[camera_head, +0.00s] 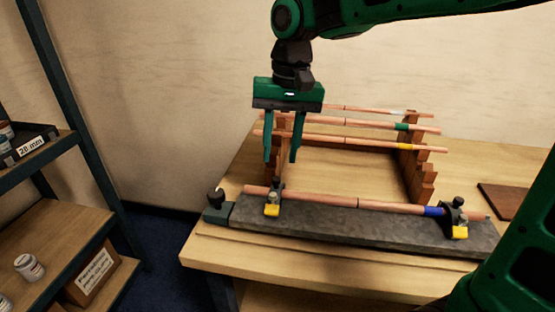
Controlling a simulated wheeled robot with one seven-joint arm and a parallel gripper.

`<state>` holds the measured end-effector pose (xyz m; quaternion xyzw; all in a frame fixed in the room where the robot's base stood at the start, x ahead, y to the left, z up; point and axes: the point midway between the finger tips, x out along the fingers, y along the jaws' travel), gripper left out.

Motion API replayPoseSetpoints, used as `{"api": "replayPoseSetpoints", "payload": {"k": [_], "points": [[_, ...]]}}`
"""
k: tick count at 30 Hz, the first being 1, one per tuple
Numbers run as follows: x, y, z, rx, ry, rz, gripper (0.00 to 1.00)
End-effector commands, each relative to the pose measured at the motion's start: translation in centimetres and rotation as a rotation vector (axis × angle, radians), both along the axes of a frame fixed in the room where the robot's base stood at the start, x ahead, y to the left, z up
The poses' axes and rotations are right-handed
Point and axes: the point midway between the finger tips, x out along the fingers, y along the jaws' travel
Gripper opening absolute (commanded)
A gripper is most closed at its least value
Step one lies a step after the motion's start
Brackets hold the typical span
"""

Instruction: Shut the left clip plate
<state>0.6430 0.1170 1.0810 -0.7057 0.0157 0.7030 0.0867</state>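The left clip (274,197) is a small dark clamp with a yellow tab at the left part of the grey stone bar (340,228). A copper pipe (320,200) with a blue band lies along the bar and passes through this clip. Whether its plate is open or shut is too small to tell. My gripper (280,158) points down above and a little behind the left clip. Its two green fingers are apart with nothing seen between them. The fingertips look clear of the clip, and the left wooden rack shows partly behind them.
A similar right clip (455,220) with a yellow tab holds the pipe's right end. Behind the bar, stepped wooden racks (414,165) carry several copper pipes. A dark knob block (217,206) sits at the bar's left end. A shelf (60,220) stands left, across a floor gap.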

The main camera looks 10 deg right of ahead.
Motion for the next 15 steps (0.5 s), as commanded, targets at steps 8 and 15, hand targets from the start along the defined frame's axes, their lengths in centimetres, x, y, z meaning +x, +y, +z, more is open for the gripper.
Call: {"api": "replayPoseSetpoints", "payload": {"k": [8,15], "points": [[0.1,-0.5,5.1,0.001,-0.002,0.001,0.35],[0.0,-0.7,7.0,0.000,0.000,0.001,0.35]]}}
